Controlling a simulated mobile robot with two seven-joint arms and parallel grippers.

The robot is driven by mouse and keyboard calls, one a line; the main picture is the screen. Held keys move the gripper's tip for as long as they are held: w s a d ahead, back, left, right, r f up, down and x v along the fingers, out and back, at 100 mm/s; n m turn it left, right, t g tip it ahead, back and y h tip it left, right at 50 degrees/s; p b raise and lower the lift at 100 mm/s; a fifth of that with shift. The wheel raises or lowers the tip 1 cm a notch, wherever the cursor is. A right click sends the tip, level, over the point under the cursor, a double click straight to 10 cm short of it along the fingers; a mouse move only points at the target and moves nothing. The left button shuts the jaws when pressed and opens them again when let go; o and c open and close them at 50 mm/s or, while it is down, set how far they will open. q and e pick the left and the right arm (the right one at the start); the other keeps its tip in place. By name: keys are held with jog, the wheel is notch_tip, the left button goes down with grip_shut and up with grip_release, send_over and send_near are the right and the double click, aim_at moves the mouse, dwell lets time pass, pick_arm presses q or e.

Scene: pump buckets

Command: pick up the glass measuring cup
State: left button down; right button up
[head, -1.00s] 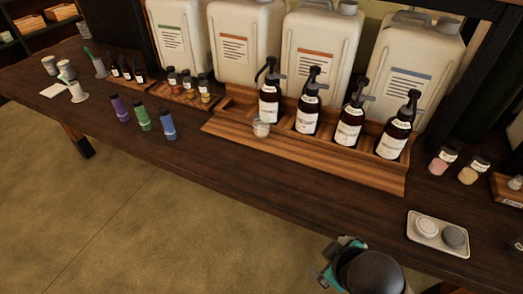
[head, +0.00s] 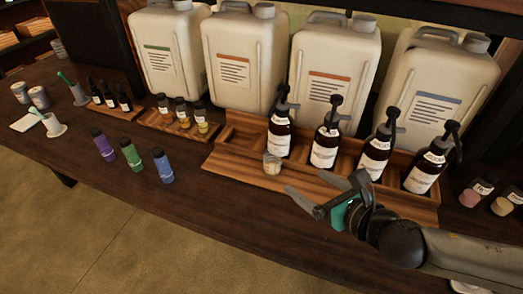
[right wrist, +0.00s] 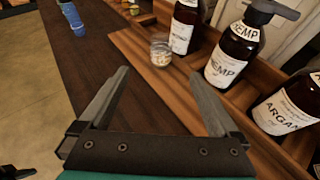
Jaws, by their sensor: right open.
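The glass measuring cup (head: 272,163) is small and clear with pale contents. It stands on the front ledge of the wooden rack, in front of the leftmost pump bottle. In the right wrist view the cup (right wrist: 160,52) is upright beyond my fingertips. My right gripper (head: 322,192) is open and empty, to the right of the cup and nearer to me, apart from it. Its two fingers also show in the right wrist view (right wrist: 160,85), spread wide with nothing between them.
Pump bottles (head: 325,147) stand in the wooden rack (head: 235,165), close behind the cup. Large white canisters (head: 240,62) stand behind. Purple, green and blue bottles (head: 163,167) stand to the left. The dark table (head: 200,215) is bare in front of the rack.

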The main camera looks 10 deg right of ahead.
aim_at(278, 163)
pick_arm(q)
jog(key=s+f+g, duration=0.1)
jog(key=s+f, duration=0.1)
jog(key=s, duration=0.4)
pick_arm(e)
jog(key=b+x, duration=0.2)
jog(key=x, duration=0.6)
jog(key=shift+w+f, duration=0.15)
jog(key=shift+w, duration=0.05)
jog(key=shift+w+a+f, duration=0.15)
jog(key=shift+w+a, duration=0.05)
jog(key=shift+w, duration=0.3)
jog(key=shift+w+a+f+b, duration=0.1)
jog(key=shift+w+f+b, duration=0.2)
jog(key=shift+w+b, duration=0.15)
jog(key=shift+b+x, duration=0.5)
jog(key=shift+x, duration=0.6)
pick_arm(q)
jog(key=w+d, duration=0.2)
jog(key=w, duration=0.6)
jog(key=shift+d+r+t+b, duration=0.15)
jog(key=shift+r+t+b, duration=0.15)
jog(key=shift+r, duration=0.1)
pick_arm(e)
jog(key=shift+x, duration=1)
jog(key=shift+c, duration=0.2)
grip_shut()
jog(key=shift+r, duration=0.15)
